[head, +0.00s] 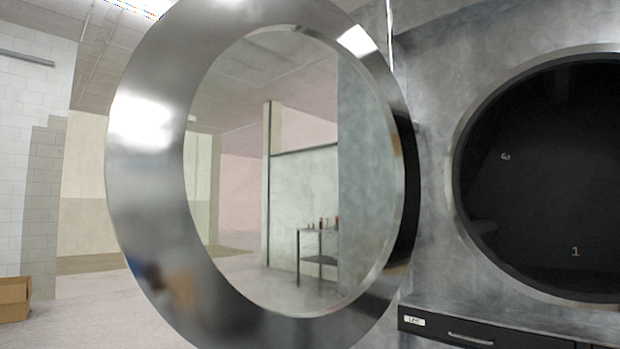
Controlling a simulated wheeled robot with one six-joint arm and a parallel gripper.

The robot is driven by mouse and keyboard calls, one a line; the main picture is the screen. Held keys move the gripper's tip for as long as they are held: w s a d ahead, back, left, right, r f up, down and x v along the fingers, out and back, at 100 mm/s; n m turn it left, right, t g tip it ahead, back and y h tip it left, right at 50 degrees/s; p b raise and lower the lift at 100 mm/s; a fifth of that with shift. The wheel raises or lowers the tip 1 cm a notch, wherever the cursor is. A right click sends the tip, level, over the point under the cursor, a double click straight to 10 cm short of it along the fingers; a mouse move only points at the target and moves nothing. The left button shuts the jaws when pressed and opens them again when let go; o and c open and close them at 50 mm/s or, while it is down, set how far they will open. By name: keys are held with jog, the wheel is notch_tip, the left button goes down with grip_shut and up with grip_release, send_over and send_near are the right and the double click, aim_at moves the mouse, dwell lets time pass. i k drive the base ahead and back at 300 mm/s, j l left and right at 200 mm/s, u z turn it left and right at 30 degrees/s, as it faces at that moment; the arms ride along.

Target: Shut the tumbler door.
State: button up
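The tumbler door (150,190) is a wide round steel ring with a clear glass centre. In the head view it stands wide open, swung out to the left of the machine, and fills the middle of the picture. Its hinge side is at the right, near the machine front (428,200). The round tumbler opening (545,180) is at the right, dark inside, with the numbers 3 and 1 faintly showing. Its right edge is cut off by the frame. My gripper is not in view.
Below the opening is a dark drawer panel (480,330) with a small label and a handle. Through the glass I see a small table (318,245) with several small items. A cardboard box (14,298) lies at the far left. The floor left of the door is clear.

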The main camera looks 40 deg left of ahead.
aim_at(159, 242)
jog(key=k+j, duration=0.1)
jog(key=j, duration=0.45)
jog(key=k+j, duration=0.1)
jog(key=j, duration=0.45)
jog(key=k+j, duration=0.1)
jog(key=j, duration=0.5)
jog(key=k+j, duration=0.1)
jog(key=j, duration=0.45)
jog(key=k+j, duration=0.1)
jog(key=j, duration=0.45)
jog(key=k+j, duration=0.1)
jog(key=j, duration=0.45)
jog(key=k+j, duration=0.1)
jog(key=j, duration=0.5)
